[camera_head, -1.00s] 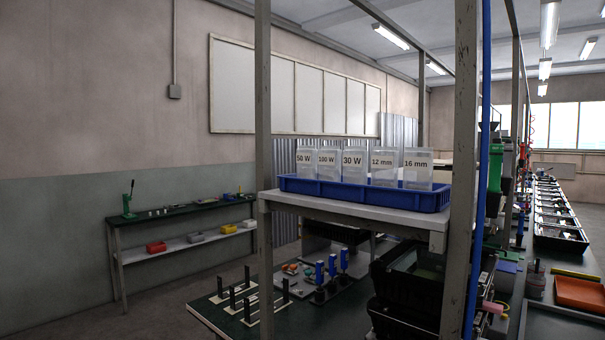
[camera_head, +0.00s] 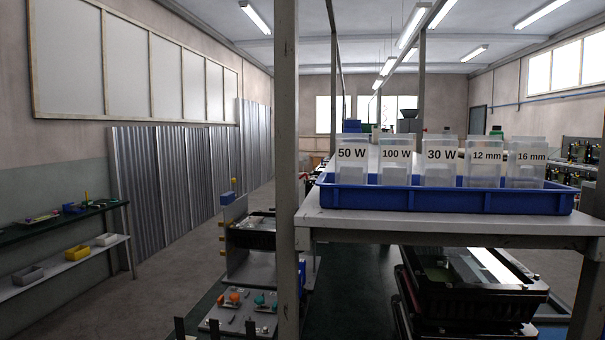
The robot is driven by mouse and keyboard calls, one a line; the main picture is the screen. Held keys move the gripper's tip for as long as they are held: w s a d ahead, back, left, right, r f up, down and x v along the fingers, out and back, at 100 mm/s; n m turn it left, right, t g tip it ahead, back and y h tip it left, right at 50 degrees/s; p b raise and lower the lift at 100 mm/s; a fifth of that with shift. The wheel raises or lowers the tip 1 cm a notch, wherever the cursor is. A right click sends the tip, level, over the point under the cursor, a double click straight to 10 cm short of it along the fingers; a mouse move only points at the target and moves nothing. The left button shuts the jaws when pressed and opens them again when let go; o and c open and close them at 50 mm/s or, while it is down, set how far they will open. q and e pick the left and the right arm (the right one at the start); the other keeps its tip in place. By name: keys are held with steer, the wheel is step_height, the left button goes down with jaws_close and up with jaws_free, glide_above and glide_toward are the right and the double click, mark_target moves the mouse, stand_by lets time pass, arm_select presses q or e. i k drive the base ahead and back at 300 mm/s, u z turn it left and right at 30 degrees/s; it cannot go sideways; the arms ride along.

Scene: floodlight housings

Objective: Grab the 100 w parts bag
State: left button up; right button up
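The 100 W parts bag (camera_head: 396,155) is a clear bag with a white label. It stands upright in a blue tray (camera_head: 440,201), second from the left, between the 50 W bag (camera_head: 352,155) and the 30 W bag (camera_head: 440,157). The tray sits on a white shelf (camera_head: 440,226) in the right half of the head view. Neither of my grippers shows in the view.
The 12 mm bag (camera_head: 486,158) and 16 mm bag (camera_head: 527,159) stand in the same tray. A grey metal post (camera_head: 286,170) rises at the shelf's left end. Black housings (camera_head: 470,290) lie beneath the shelf. Open floor (camera_head: 190,285) shows at left.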

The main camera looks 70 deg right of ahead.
mark_target(395, 154)
steer(key=i, duration=0.5)
steer(key=z, duration=2.8)
